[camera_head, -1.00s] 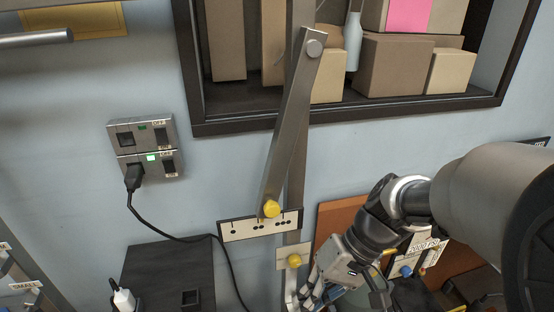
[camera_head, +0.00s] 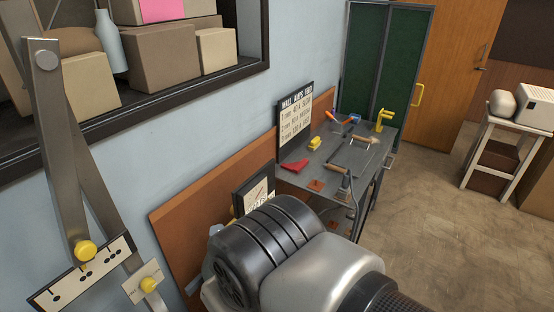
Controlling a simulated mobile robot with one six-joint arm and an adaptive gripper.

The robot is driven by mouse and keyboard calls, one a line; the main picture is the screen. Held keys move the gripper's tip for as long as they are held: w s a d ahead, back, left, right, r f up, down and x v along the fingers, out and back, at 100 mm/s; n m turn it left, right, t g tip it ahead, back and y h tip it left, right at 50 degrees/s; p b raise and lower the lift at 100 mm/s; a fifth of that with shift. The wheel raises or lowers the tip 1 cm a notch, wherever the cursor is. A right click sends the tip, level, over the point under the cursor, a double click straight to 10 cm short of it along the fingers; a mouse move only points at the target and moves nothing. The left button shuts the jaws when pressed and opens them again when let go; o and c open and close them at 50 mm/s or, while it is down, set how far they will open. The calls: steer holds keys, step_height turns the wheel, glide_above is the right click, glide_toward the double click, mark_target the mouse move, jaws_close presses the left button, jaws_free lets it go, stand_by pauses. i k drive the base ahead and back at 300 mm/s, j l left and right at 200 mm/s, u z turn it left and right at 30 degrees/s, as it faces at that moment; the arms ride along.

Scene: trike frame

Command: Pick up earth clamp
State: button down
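I cannot tell for certain which item is the earth clamp. On a dark metal workbench (camera_head: 318,163) lie small items that could include it. A yellow upright clamp-like piece (camera_head: 384,119) stands at the far end. A tool with a pale handle (camera_head: 367,139) lies near the middle. A piece with a grey cable (camera_head: 345,191) sits at the front edge. My gripper does not show clearly; my large black and silver arm links fill the lower middle, well short of the bench and covering what is behind them.
A red cloth (camera_head: 293,166), a yellow block (camera_head: 314,143) and a blue item (camera_head: 354,119) lie on the bench, with a sign (camera_head: 296,117) behind. A pivoted metal bar (camera_head: 62,150) is at left. Open floor (camera_head: 440,235) lies right of the bench.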

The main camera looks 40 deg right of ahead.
mark_target(345, 189)
steer(key=z, duration=1.9)
steer(key=u, duration=2.35)
steer(key=z, duration=2.35)
steer(key=i+u, duration=0.15)
steer(key=i, duration=0.2)
steer(key=i+l+u, duration=0.15)
steer(key=i, duration=0.2)
